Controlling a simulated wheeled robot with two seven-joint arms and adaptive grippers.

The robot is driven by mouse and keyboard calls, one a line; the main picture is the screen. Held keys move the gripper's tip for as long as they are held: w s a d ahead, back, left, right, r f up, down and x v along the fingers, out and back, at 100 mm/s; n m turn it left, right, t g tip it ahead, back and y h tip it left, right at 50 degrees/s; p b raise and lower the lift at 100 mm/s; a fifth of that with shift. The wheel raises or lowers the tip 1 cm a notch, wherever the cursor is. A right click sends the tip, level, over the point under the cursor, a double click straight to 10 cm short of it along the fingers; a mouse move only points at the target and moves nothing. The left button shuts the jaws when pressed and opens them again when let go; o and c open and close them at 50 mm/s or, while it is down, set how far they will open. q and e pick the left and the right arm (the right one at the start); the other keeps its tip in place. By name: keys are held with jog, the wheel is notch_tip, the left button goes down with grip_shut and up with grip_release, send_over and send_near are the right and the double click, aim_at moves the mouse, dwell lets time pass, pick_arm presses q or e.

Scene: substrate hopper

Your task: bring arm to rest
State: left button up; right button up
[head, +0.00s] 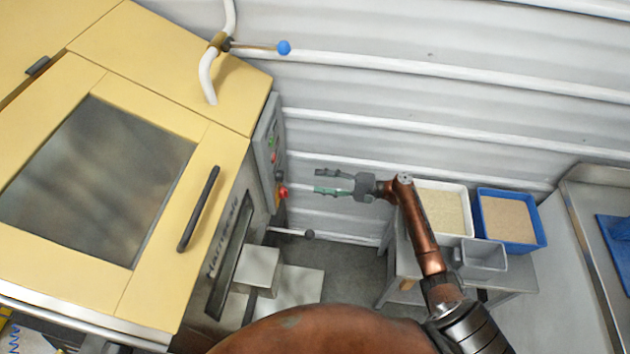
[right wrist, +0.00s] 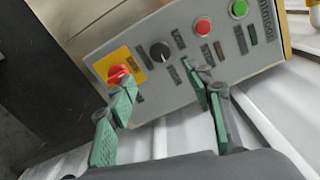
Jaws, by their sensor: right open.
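My right gripper (head: 328,182) is open and empty in the head view, in the gap between the yellow machine and the small table. Its fingers point left toward the control panel (head: 270,150) on the machine's side. In the right wrist view the open green-padded fingers (right wrist: 165,125) are in front of that panel (right wrist: 185,65). The red emergency knob (right wrist: 118,74) shows just beyond the left finger; I cannot tell whether they touch. My left gripper is not in view.
The yellow machine (head: 180,60) fills the left, with a black door handle (head: 199,209) and a blue-knobbed lever (head: 283,47). A white tray (head: 441,207), a blue tray (head: 508,219) and a grey bin (head: 481,260) stand on the small table at right. A ribbed wall (head: 420,110) lies behind.

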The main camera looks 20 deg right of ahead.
dwell(0.4)
jog(key=s+a+f+n+g+h, duration=0.2)
jog(key=s+f+n+g+h, duration=0.15)
jog(key=s+f, duration=0.7)
jog(key=s+a+f+n+g+h, duration=0.2)
jog(key=s+f+n+g+h, duration=0.15)
jog(key=s+f, duration=0.7)
jog(key=s+d+r+n+h, duration=0.1)
jog(key=s+d+r+h, duration=0.35)
jog(key=s, duration=0.45)
jog(key=s+d+r+n+h, duration=0.2)
jog(key=s+d+r+h, duration=0.25)
jog(key=s, duration=0.45)
jog(key=s+a+f+g, duration=0.1)
jog(key=s+f, duration=0.1)
jog(key=f, duration=1.4)
jog(key=s+a+f, duration=0.1)
jog(key=f, duration=1.5)
jog(key=s+f+n+g, duration=0.1)
jog(key=s+f, duration=1.4)
jog(key=s, duration=0.4)
jog(key=shift+s+d+f+y, duration=0.15)
jog(key=shift+s+f+y, duration=0.1)
jog(key=shift+y, duration=0.15)
